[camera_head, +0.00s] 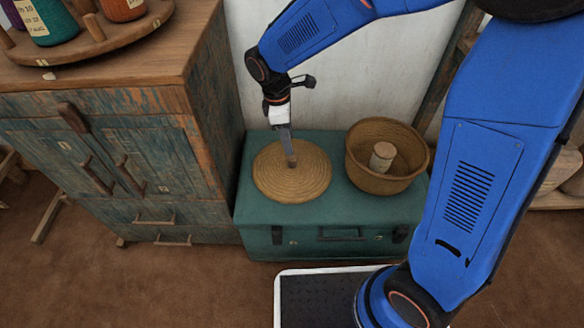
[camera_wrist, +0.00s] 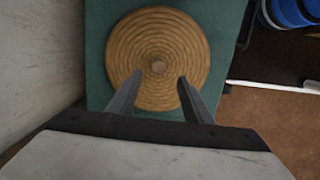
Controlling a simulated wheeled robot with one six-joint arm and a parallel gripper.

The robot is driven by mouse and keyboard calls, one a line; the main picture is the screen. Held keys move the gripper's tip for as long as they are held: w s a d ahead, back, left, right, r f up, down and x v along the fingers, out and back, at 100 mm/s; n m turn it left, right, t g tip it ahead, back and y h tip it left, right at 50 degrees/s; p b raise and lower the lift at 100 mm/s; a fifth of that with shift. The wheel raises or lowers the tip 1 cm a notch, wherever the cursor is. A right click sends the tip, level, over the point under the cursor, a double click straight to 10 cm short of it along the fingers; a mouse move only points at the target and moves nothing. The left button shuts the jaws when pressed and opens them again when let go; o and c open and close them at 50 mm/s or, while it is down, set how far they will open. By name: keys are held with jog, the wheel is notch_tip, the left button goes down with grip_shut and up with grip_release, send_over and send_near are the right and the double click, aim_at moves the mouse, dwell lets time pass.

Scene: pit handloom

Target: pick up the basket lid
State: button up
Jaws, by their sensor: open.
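My gripper (camera_head: 291,163) points down above the lid. I cannot tell the exact height above the knob.
An open wicker basket (camera_head: 361,173) holding a pale spool (camera_head: 382,156) stands on the chest to the right of the lid. A worn wooden cabinet (camera_head: 150,150) with a round rack of thread cones (camera_head: 90,42) stands close on the left. A pale wall (camera_head: 300,90) is behind.

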aim_at(292, 158)
jog(key=shift+w+d+f, duration=0.1)
jog(key=shift+d+f, duration=0.05)
jog(key=shift+f, duration=1.2)
jog(key=shift+w+d+f, duration=0.1)
jog(key=shift+d+f, duration=0.1)
jog(key=shift+f, duration=1.2)
jog(key=shift+d+f, duration=0.15)
jog(key=shift+f, duration=1.2)
grip_shut()
